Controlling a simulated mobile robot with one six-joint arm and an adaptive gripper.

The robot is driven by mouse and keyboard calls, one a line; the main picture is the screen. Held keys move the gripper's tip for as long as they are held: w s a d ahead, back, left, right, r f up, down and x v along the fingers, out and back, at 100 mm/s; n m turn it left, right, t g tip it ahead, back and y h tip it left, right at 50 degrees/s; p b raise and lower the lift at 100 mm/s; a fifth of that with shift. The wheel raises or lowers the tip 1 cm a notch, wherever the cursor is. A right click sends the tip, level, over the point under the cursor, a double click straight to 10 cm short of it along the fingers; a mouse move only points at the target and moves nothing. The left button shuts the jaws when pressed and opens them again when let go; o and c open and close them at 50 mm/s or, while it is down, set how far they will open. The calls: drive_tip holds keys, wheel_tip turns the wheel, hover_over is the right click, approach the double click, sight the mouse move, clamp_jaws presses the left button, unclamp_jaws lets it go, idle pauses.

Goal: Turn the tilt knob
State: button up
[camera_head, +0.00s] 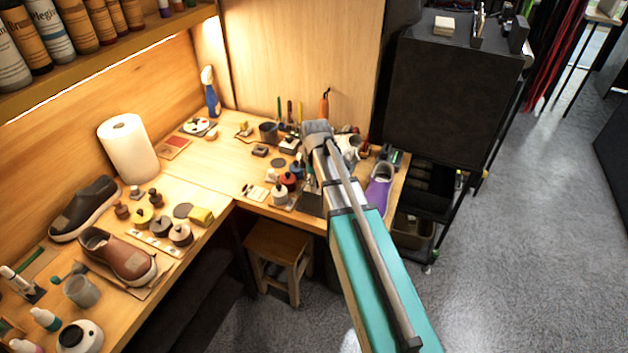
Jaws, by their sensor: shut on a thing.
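My arm reaches from the bottom of the picture up to the workbench (251,170), over its right part. The far end of my arm hides what lies under and behind it. I cannot make out the fingers of my gripper or anything in them. I cannot pick out the tilt knob in this view. A dark block or panel (310,203) shows at the bench's front edge, just left of my arm; what it belongs to is unclear. A purple and grey sneaker (379,190) lies on the bench just right of my arm.
Several small jars, including a red one (289,180), and brushes crowd the bench beside my arm. Brown shoes (118,255) and a paper roll (129,148) are at the left. A stool (277,250) stands below. A black cabinet (452,85) stands right; open floor lies beyond.

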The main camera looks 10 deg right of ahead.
drive_tip(key=shift+d, duration=0.1)
drive_tip(key=n, duration=0.3)
drive_tip(key=shift+w+n, duration=0.1)
drive_tip(key=shift+n, duration=0.6)
drive_tip(key=shift+n, duration=1.8)
drive_tip(key=shift+w, duration=0.1)
drive_tip(key=shift+n, duration=2)
